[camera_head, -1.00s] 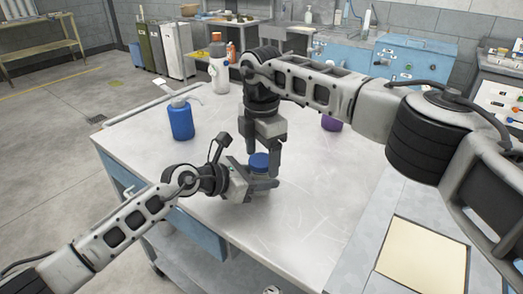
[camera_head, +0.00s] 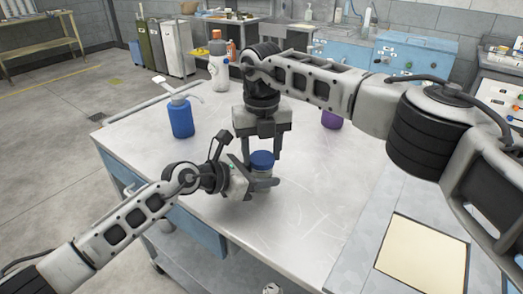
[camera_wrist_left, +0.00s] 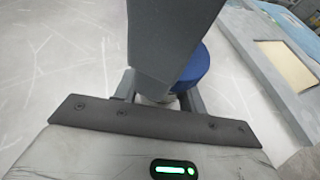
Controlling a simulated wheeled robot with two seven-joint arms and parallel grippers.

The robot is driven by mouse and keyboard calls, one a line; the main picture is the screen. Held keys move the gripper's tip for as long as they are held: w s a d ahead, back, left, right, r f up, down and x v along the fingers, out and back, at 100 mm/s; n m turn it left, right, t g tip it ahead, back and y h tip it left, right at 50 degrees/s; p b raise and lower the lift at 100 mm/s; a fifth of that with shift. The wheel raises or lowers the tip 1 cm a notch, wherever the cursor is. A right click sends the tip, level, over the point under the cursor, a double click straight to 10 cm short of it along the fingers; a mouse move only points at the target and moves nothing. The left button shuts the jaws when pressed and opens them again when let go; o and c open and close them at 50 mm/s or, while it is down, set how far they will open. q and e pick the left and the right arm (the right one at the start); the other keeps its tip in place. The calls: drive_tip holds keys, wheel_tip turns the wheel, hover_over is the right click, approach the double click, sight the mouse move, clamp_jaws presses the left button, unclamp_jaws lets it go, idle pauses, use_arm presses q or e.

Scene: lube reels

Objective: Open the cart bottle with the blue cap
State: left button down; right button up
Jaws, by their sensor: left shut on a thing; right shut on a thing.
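The bottle with the blue cap (camera_head: 262,159) stands upright near the front middle of the cart top (camera_head: 320,190). Its cap also shows in the left wrist view (camera_wrist_left: 198,67), partly hidden by a grey finger of my right gripper. My left gripper (camera_head: 262,184) comes in low from the left and is shut on the bottle's body, which is mostly hidden. My right gripper (camera_head: 263,153) points down from above, with one finger on each side of the cap, and is shut on it. The cap still sits at the top of the bottle.
A blue pump bottle (camera_head: 181,117) stands at the cart's back left. A white bottle with an orange top (camera_head: 218,70) stands at the back. A purple container (camera_head: 332,119) stands behind my right arm.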

use_arm(q)
drive_tip(key=shift+w+a, duration=0.15)
use_arm(e)
drive_tip(key=shift+s+a+n, duration=0.1)
drive_tip(key=shift+s+n, duration=0.05)
drive_tip(key=shift+n, duration=0.95)
drive_tip(key=o, duration=1.1)
drive_tip(key=shift+a, duration=0.15)
